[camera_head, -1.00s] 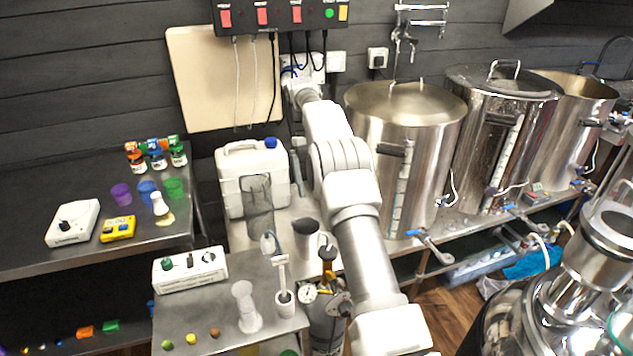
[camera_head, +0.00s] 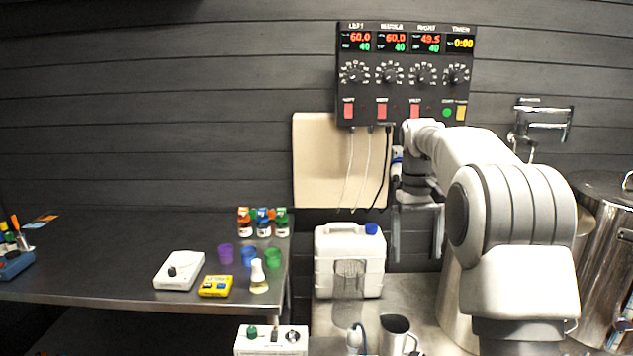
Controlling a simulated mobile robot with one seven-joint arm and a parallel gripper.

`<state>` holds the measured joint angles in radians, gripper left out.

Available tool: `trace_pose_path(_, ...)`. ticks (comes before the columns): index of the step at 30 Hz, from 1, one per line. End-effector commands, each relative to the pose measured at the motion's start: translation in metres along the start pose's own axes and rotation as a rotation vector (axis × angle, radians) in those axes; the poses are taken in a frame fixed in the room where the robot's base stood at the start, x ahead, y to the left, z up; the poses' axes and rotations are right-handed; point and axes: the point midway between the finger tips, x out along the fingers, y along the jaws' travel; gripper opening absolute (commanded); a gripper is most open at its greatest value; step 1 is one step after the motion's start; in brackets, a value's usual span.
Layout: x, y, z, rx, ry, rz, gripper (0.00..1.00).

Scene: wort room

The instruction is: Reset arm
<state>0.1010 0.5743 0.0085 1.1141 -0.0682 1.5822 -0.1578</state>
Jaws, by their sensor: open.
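My gripper (camera_head: 417,232) is open and empty, with its two fingers pointing down in front of the dark wall. It is to the right of the white canister with the blue cap (camera_head: 348,262) and below the control panel (camera_head: 407,75). My arm reaches in from the lower right and hides most of the left steel kettle. A beige board (camera_head: 322,165) is on the wall left of the gripper.
A steel bench (camera_head: 90,262) at left holds a white scale (camera_head: 180,270), a yellow meter (camera_head: 215,287), coloured cups and small bottles. A metal jug (camera_head: 396,336) stands below the gripper. A steel kettle (camera_head: 600,255) is at the right.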

Motion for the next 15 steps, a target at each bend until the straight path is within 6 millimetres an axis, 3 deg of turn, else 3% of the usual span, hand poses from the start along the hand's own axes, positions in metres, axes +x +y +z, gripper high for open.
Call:
trace_pose_path(6,-0.03,-0.015,0.042,0.007,0.092,0.007,0.96)
trace_pose_path(15,-0.05,-0.034,0.104,0.021,0.215,0.009,0.96)
